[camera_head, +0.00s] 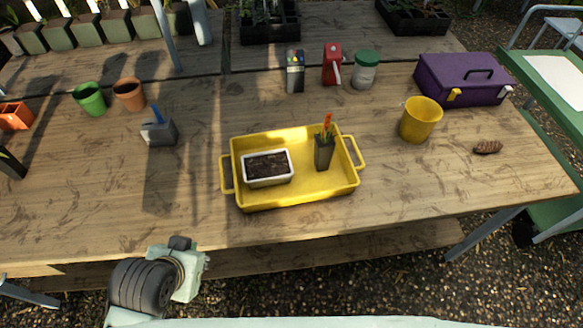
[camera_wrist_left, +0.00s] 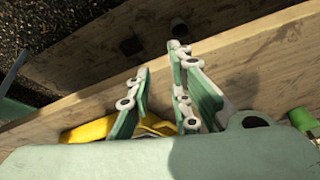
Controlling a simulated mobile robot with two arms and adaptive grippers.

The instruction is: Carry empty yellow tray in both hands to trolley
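The yellow tray (camera_head: 290,200) sits on the wooden bench, a handle at each end. It is not empty: a white planter of dark soil (camera_head: 267,170) and a dark pot with an orange-topped item (camera_head: 324,152) stand in it. Part of a yellow thing, probably the tray, shows in the left wrist view (camera_wrist_left: 90,130). My left wrist is at the bench's front edge, left of and nearer than the tray; its fingers cannot be made out there. In the left wrist view my left gripper (camera_wrist_left: 160,78) has its green fingers apart, nothing seen between the tips. My right gripper is out of view.
A green trolley (camera_head: 513,70) with a white sheet on top stands at the right. A yellow pot (camera_head: 419,122), pine cone (camera_head: 488,147) and purple toolbox (camera_head: 462,80) lie right of the tray. A grey block with a blue handle (camera_head: 160,132) stands left. The bench front is clear.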

